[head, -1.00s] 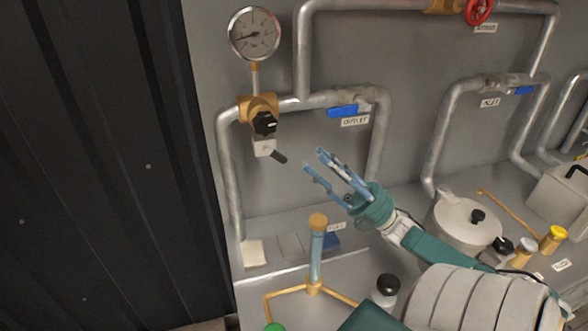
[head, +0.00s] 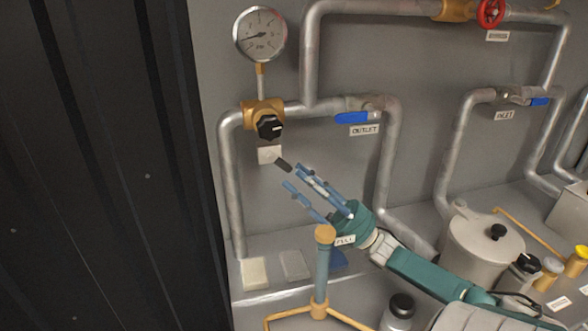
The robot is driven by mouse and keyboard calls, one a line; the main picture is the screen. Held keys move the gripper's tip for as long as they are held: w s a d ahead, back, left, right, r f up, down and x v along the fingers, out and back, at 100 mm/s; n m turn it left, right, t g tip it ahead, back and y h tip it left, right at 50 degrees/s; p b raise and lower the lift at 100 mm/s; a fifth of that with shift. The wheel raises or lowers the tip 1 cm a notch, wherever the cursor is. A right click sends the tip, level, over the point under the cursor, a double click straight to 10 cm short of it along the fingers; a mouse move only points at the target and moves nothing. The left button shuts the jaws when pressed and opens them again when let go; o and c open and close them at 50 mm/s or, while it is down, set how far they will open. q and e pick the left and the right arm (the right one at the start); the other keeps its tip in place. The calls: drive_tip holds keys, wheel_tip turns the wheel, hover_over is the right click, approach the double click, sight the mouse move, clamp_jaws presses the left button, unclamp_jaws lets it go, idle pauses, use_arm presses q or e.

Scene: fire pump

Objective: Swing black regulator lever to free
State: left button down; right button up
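The black regulator lever (head: 284,165) is a short dark handle that sticks out to the lower right from a pale block (head: 269,155) below the brass regulator with its black knob (head: 270,127). My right gripper (head: 294,177) reaches in from the lower right with its blue fingers spread and nothing between them. Its fingertips are just right of and below the lever's end. I cannot tell whether the upper finger touches it. My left gripper is not in view.
A pressure gauge (head: 260,35) stands above the regulator. The blue OUTLET lever (head: 352,118) and grey pipes (head: 388,165) are to the right. A capped upright tube (head: 322,265) stands close below my gripper. A pale pot (head: 487,246) sits at the right.

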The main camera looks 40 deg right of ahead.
drive_tip(key=shift+x, duration=1.2)
clamp_jaws()
drive_tip(key=shift+d+p, duration=0.1)
drive_tip(key=shift+p, duration=0.35)
drive_tip(key=shift+s+d+r+n+g+h+p, duration=0.25)
drive_tip(key=shift+r+n+g+p, duration=0.9)
drive_tip(key=shift+p, duration=1.95)
drive_tip(key=shift+s+d+r+n+g+h+p, duration=0.1)
drive_tip(key=shift+d+r+n+g+h+p, duration=0.35)
drive_tip(key=shift+g+p, duration=1.95)
drive_tip(key=shift+s+d+r+n+g+h+p, duration=0.15)
drive_tip(key=shift+r+n+g+h+p, duration=0.55)
drive_tip(key=shift+p, duration=3.15)
drive_tip(key=shift+r+n+y, duration=0.1)
drive_tip(key=shift+n+y, duration=0.2)
drive_tip(key=shift+n, duration=0.2)
